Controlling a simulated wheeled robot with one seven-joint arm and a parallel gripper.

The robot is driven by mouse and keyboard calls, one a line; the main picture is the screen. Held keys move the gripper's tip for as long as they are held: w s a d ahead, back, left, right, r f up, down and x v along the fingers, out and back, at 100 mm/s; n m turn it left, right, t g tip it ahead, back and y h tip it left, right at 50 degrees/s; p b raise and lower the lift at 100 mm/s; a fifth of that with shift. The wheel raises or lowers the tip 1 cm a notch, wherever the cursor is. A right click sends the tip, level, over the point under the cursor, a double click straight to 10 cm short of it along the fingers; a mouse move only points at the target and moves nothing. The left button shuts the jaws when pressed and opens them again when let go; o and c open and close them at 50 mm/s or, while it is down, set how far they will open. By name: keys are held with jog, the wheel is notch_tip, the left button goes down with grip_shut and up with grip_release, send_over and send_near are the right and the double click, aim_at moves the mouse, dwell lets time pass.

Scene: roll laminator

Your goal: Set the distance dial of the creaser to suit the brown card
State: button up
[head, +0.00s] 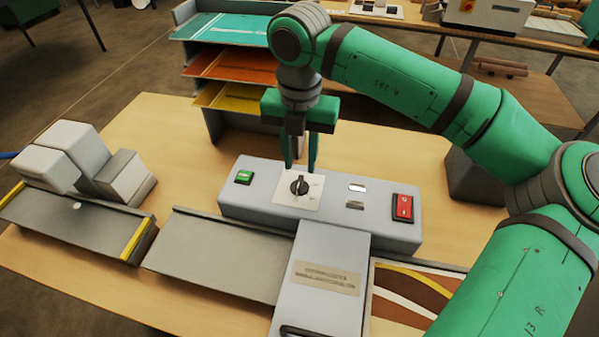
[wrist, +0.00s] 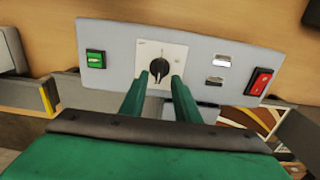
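The creaser's control box (head: 250,208) is a pale grey block with a white square plate. A black dial (head: 299,186) sits on that plate, and it also shows in the wrist view (wrist: 159,70). Its bar stands roughly upright in the picture; the small marks around it are unreadable. My gripper (head: 301,168) points down with two green fingers apart, one on each side of the dial, holding nothing visible. In the wrist view the fingertips (wrist: 160,77) flank the dial's lower part; contact cannot be told. A brown, white and orange patterned sheet (head: 405,298) lies right of the creaser's middle.
The box also carries a green switch (head: 244,177), two small windows (head: 356,188) and a red switch (head: 403,208). A grey machine (head: 75,165) stands at left. Coloured sheets (head: 220,62) lie in a rack behind. Bare wooden table (head: 150,120) lies behind the box.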

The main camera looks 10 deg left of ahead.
aim_at(300, 182)
notch_tip(300, 182, down, 5)
jog(key=shift+d+r, duration=0.1)
jog(key=shift+d, duration=0.05)
jog(key=shift+s+a+f, duration=0.15)
jog(key=shift+a+f, duration=0.1)
jog(key=shift+f, duration=0.1)
jog(key=shift+c, duration=0.2)
jog(key=shift+d, duration=0.1)
grip_shut()
